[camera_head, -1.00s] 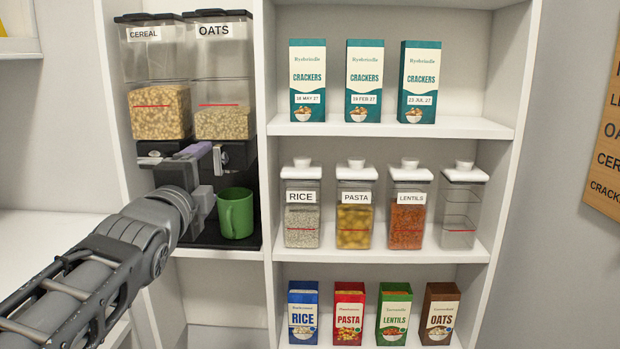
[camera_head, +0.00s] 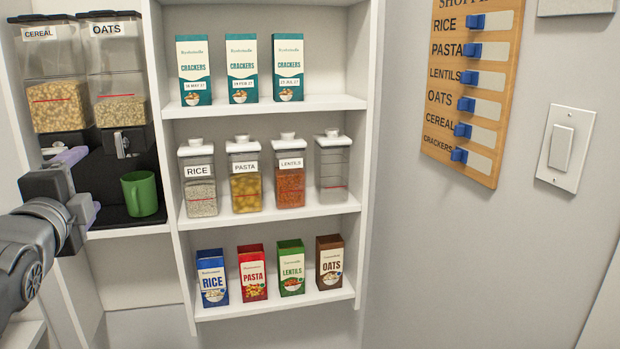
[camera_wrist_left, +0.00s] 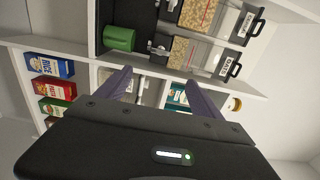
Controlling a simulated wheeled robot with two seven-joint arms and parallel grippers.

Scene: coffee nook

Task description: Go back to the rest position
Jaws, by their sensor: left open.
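My left gripper (camera_head: 80,178) is at the left of the head view, in front of the dispenser bay and left of the green mug (camera_head: 140,193). In the left wrist view its two purple-grey fingers (camera_wrist_left: 158,93) are spread with nothing between them. The green mug stands on the black dispenser base, apart from the gripper, and also shows in the left wrist view (camera_wrist_left: 119,39). My right gripper is in neither view.
Cereal (camera_head: 57,100) and oats (camera_head: 118,90) dispensers stand above the mug. The shelf unit (camera_head: 270,218) holds cracker boxes, lidded jars and food packets. A wooden shopping board (camera_head: 470,90) and a light switch (camera_head: 565,150) are on the right wall.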

